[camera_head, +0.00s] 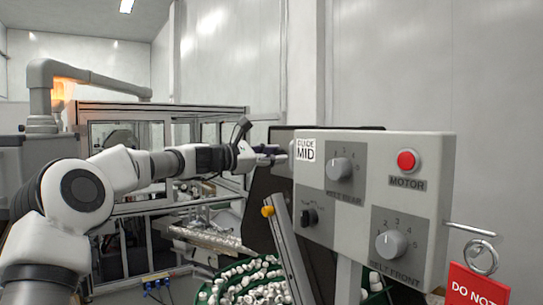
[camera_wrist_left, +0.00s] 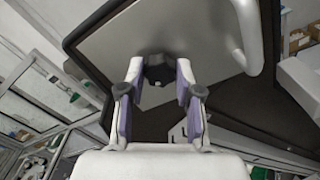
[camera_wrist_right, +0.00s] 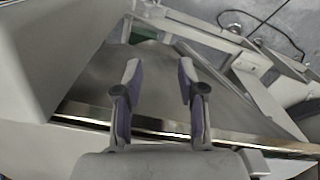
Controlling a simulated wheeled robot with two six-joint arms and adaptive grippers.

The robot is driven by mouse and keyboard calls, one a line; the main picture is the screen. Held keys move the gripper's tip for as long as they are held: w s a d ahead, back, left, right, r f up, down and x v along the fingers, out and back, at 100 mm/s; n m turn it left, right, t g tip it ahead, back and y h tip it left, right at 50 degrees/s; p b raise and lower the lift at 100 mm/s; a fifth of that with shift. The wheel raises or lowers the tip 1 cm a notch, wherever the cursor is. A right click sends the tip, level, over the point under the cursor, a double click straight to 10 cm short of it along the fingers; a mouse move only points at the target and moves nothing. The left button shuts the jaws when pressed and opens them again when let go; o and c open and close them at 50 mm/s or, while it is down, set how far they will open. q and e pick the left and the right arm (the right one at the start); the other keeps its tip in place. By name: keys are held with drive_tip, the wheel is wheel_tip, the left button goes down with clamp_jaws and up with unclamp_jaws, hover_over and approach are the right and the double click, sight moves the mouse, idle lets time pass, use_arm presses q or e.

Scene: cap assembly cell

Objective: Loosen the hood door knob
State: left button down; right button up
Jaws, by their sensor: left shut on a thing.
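The hood door knob (camera_wrist_left: 158,70) is a dark, lobed knob on the pale hood door panel (camera_wrist_left: 205,45) in the left wrist view. My left gripper (camera_wrist_left: 159,68) has its fingers on either side of the knob and is shut on it. In the head view my left gripper (camera_head: 272,155) reaches in behind the left edge of the control box, and the knob is not clearly visible there. My right gripper (camera_wrist_right: 159,75) is open and empty over a grey metal surface in the right wrist view.
A grey control box (camera_head: 370,200) with dials and a red motor button (camera_head: 407,160) stands right of the left gripper. A red tag (camera_head: 478,287) hangs from it. A green bin (camera_head: 250,272) of white caps is below. A curved white handle (camera_wrist_left: 250,35) is near the knob.

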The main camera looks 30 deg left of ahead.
use_arm(q)
drive_tip(key=shift+r+n, duration=0.3)
drive_tip(key=shift+n, duration=0.9)
drive_tip(key=c, duration=0.9)
unclamp_jaws()
drive_tip(key=shift+o, duration=0.6)
drive_tip(key=shift+w+d+f, duration=0.1)
drive_tip(key=shift+w+f, duration=0.15)
drive_tip(key=v, duration=0.7)
drive_tip(key=shift+s, duration=0.2)
